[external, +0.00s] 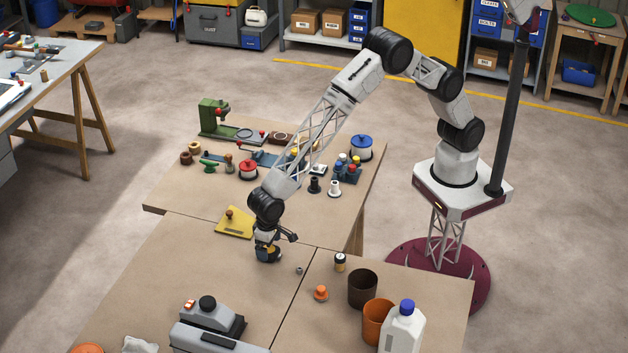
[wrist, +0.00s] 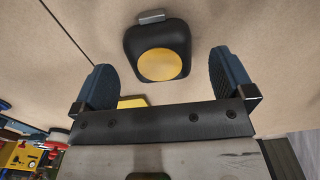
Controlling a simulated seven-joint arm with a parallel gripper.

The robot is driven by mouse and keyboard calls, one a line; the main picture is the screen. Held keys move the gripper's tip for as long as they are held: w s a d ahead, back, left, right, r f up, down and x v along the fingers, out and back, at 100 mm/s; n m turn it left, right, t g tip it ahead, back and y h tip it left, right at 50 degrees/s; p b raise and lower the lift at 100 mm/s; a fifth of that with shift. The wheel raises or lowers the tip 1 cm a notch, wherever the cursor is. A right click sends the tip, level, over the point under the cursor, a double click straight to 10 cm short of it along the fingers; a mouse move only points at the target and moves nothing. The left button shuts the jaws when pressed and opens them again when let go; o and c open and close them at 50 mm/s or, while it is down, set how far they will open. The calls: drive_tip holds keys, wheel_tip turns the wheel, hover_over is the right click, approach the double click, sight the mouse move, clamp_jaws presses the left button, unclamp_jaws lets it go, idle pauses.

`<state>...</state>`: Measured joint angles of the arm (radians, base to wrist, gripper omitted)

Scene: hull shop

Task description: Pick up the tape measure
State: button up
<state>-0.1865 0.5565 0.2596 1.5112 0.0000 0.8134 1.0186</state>
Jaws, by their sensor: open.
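The tape measure (wrist: 157,45) is a dark rounded case with a yellow disc and a small grey tab at its far edge. In the wrist view it lies on the tan table top, between and a little beyond the fingertips. My gripper (wrist: 162,78) is open, with one blue-padded finger on each side of the tape measure and gaps on both sides. In the external view my gripper (external: 267,250) points down close to the table, and the tape measure (external: 268,256) is mostly hidden by it, with some yellow showing.
A yellow plate with a knob (external: 235,222) lies just behind my gripper. A small grey piece (external: 299,270), an orange knob (external: 321,293) and a small jar (external: 340,262) stand to the right. A grey machine (external: 215,325) is in front.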

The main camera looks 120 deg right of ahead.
drive_tip(key=shift+f, duration=1.2)
drive_tip(key=shift+c, duration=0.2)
drive_tip(key=c, duration=1.1)
drive_tip(key=shift+r, duration=0.15)
drive_tip(key=shift+r, duration=0.85)
drive_tip(key=shift+s+r, duration=0.25)
drive_tip(key=shift+r, duration=0.55)
drive_tip(key=s+d, duration=0.1)
drive_tip(key=s, duration=0.4)
drive_tip(key=s+d+r, duration=0.1)
drive_tip(key=s, duration=0.4)
drive_tip(key=s+d, duration=0.1)
drive_tip(key=s, duration=0.4)
drive_tip(key=shift+s+r, duration=0.1)
drive_tip(key=shift+r, duration=0.1)
